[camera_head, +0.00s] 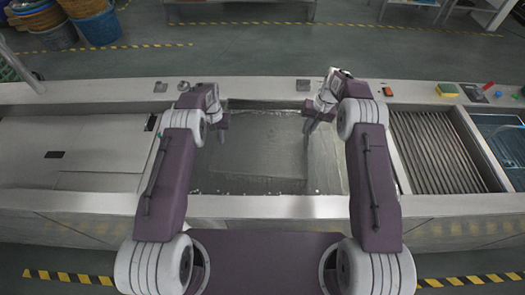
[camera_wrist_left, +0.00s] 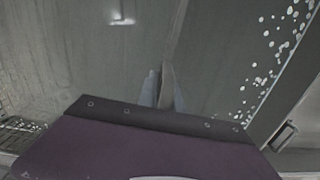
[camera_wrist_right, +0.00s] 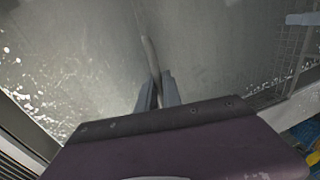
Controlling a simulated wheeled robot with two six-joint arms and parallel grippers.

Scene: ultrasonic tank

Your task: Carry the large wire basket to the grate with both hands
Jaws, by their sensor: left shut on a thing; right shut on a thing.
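The tank (camera_head: 255,180) in the middle holds murky water, and the large wire basket is hard to make out in the head view. My left gripper (camera_head: 222,128) is at the tank's far left part. In the left wrist view its fingers (camera_wrist_left: 161,90) are shut on a thin bar of the basket (camera_wrist_left: 177,45). My right gripper (camera_head: 310,126) is at the far right part. In the right wrist view its fingers (camera_wrist_right: 157,93) are shut on a similar bar of the basket (camera_wrist_right: 148,50). The slatted grate (camera_head: 435,150) lies right of the tank and is bare.
A flat closed cover (camera_head: 75,150) is left of the tank. A second basin (camera_head: 505,145) is beyond the grate at the right edge. A yellow sponge (camera_head: 447,90) and small red and blue items lie on the back ledge. Wire mesh (camera_wrist_right: 285,60) shows in the right wrist view.

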